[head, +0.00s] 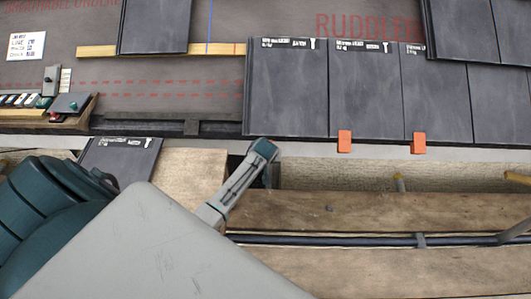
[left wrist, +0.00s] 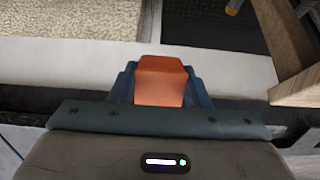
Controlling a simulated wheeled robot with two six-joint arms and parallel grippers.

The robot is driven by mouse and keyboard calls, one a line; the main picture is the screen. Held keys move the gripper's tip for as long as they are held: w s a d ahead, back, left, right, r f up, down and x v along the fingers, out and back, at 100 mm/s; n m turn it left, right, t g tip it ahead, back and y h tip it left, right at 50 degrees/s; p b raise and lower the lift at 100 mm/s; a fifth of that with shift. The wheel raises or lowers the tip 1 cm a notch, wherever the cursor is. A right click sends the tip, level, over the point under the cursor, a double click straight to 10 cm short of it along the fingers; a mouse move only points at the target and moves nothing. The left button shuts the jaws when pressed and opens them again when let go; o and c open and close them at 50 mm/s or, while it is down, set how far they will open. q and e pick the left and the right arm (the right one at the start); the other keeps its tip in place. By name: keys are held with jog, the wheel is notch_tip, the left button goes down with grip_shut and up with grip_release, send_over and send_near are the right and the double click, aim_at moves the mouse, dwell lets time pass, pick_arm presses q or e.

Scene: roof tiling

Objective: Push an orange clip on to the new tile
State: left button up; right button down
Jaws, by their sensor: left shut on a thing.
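My left gripper (head: 264,152) reaches in from the lower left, just below the eaves edge of the roof. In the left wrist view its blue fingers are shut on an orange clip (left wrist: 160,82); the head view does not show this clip. A dark grey tile (head: 286,88) with a white label strip lies at the left end of the laid row, with no clip visible on its lower edge. The gripper is below this tile and apart from it. Two orange clips (head: 344,141) (head: 418,142) sit on the lower edges of tiles further right. My right gripper is not in view.
Another labelled tile (head: 120,155) lies at the lower left, partly behind my arm. A tray of small parts (head: 40,100) stands at the far left. Wooden planks (head: 370,212) run below the eaves. A wooden batten (head: 215,50) crosses the bare underlay to the left of the row.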

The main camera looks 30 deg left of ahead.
pick_arm(q)
jog(key=shift+w+a+r+p, duration=0.2)
jog(key=shift+w+a+r, duration=0.1)
jog(key=shift+w, duration=0.15)
jog(key=shift+w+a+r+p, duration=0.2)
jog(key=shift+w+r, duration=0.1)
jog(key=shift+w, duration=0.1)
dwell(0.6)
jog(key=shift+w+a+r+p, duration=0.25)
jog(key=shift+w+r+p, duration=0.05)
jog(key=shift+w, duration=0.1)
dwell(0.6)
jog(key=shift+w+a+r, duration=0.3)
jog(key=shift+w+r, duration=0.1)
jog(key=shift+w, duration=0.15)
dwell(1.3)
jog(key=o, duration=1.5)
jog(key=shift+c, duration=0.2)
jog(key=shift+f, duration=0.1)
jog(key=shift+s, duration=0.1)
jog(key=p+v, duration=0.7)
jog(key=p, duration=0.2)
jog(key=shift+f, duration=0.1)
